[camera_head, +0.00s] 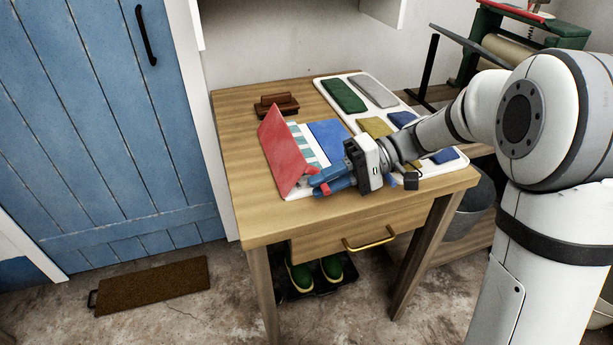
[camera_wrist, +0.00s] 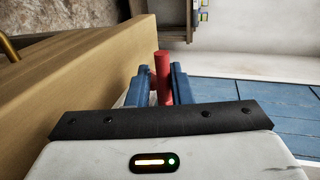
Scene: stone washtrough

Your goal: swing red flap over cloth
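The red flap (camera_head: 284,152) stands tilted up along the left side of a white board on the table. A teal-and-white striped cloth (camera_head: 308,146) lies beside it, uncovered by the red flap. A flat blue panel (camera_head: 329,139) lies right of the cloth. My gripper (camera_head: 313,184) is at the near lower corner of the red flap. In the wrist view a red bar (camera_wrist: 163,72) stands between the blue fingers of my gripper (camera_wrist: 161,80). It is close to the right finger, with a narrow gap to the left one. Whether it touches is unclear.
A white tray (camera_head: 451,168) with several coloured pads lies behind and right of my gripper. A brown wooden block (camera_head: 276,106) sits behind the flap. The wooden table's (camera_head: 243,190) left front is bare. A brass-handled drawer (camera_head: 343,242) is below.

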